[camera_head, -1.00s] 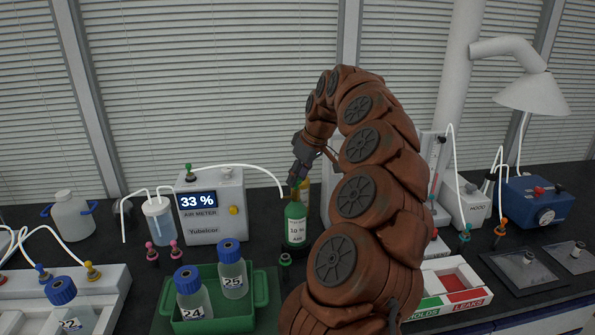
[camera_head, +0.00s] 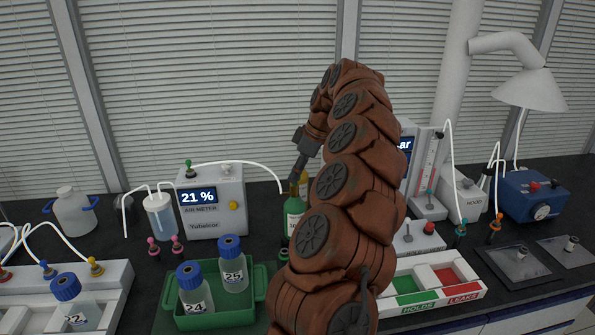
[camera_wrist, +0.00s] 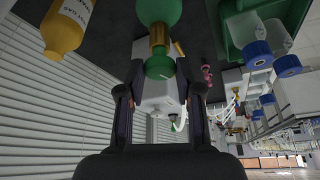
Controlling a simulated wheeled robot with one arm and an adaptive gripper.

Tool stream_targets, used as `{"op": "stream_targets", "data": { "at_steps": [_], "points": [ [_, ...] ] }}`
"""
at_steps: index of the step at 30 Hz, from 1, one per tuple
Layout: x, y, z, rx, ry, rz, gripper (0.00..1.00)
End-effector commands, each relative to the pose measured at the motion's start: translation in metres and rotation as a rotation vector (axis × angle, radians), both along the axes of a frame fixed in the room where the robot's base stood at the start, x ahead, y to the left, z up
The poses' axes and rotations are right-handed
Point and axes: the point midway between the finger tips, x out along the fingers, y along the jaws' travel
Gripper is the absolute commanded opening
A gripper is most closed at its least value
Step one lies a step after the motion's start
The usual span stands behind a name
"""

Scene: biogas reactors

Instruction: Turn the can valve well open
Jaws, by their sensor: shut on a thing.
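The green can (camera_head: 294,214) with a white label stands upright on the dark bench, partly hidden by my arm in the head view. In the wrist view the can (camera_wrist: 160,9) is at the top, with a brass stem and the green valve knob (camera_wrist: 160,67) below it. My gripper (camera_head: 297,178) reaches the top of the can from above. In the wrist view my gripper (camera_wrist: 160,77) has a finger on either side of the knob and is shut on it.
The air meter (camera_head: 212,201) left of the can reads 21 %. A yellow can (camera_wrist: 66,26) stands close by. A green tray (camera_head: 217,314) with bottles 24 and 25 is in front. A holds/leaks tray (camera_head: 472,282) lies right of my arm.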

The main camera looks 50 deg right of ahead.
Motion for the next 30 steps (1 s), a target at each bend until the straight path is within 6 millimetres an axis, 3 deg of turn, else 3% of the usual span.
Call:
{"op": "stream_targets", "data": {
  "at_steps": [5, 6, 12, 23, 30],
  "points": [
    [0.0, 0.002, -0.002, 0.004, 0.004, 0.003, 0.0],
    [0.0, 0.002, -0.002, 0.004, 0.004, 0.002, 0.39],
    [0.0, 0.001, -0.001, 0.003, 0.003, 0.001, 0.6],
    [-0.001, 0.0, 0.001, 0.002, 0.002, -0.001, 0.6],
    [-0.008, -0.005, 0.022, -0.001, -0.002, -0.005, 0.6]
  ]
}}
